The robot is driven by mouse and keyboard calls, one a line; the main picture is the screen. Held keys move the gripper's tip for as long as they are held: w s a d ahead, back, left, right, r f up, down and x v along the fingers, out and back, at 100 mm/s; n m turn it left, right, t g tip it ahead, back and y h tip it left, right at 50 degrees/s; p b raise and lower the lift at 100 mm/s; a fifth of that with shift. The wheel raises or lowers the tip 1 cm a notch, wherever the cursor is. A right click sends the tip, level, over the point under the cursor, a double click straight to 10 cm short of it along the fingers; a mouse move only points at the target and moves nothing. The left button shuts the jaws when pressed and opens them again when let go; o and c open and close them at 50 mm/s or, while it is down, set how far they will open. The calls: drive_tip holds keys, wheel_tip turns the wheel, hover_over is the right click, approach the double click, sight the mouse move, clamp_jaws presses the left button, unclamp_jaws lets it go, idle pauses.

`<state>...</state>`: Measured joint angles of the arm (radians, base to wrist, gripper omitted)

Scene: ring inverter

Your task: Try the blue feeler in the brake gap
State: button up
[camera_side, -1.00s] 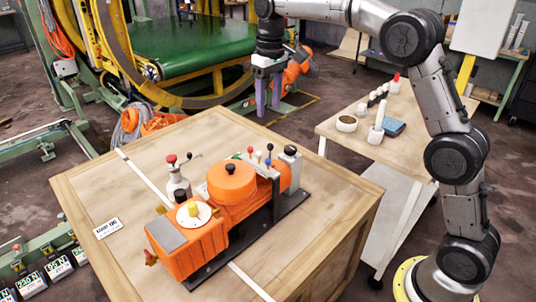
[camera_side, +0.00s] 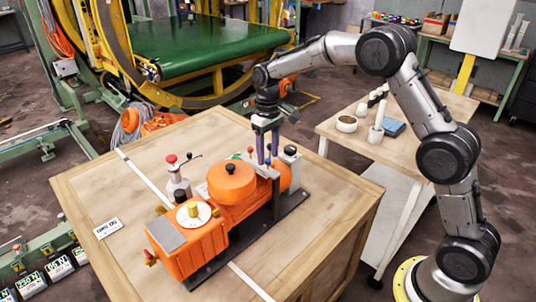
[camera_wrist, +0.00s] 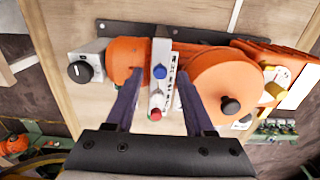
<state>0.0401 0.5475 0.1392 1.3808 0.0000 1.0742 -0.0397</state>
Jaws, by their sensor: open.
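The blue feeler shows as a blue knob (camera_wrist: 160,72) on a narrow pale rack (camera_wrist: 166,50); in the side view its blue top (camera_side: 268,162) is small beside the orange machine. A red knob (camera_wrist: 155,114) stands on the same rack. The orange machine (camera_side: 205,245) has a round orange cover (camera_wrist: 222,82) with a black knob (camera_wrist: 231,105). I cannot make out the brake gap. My gripper (camera_wrist: 158,82) is open and points down over the rack; its fingers (camera_side: 268,146) stand on either side of the blue knob, apparently not touching it.
The machine sits on a dark base plate (camera_side: 292,207) on a wooden crate top (camera_side: 325,215). The crate's front right is clear.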

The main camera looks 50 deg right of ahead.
drive_tip(key=shift+f, duration=0.45)
clamp_jaws()
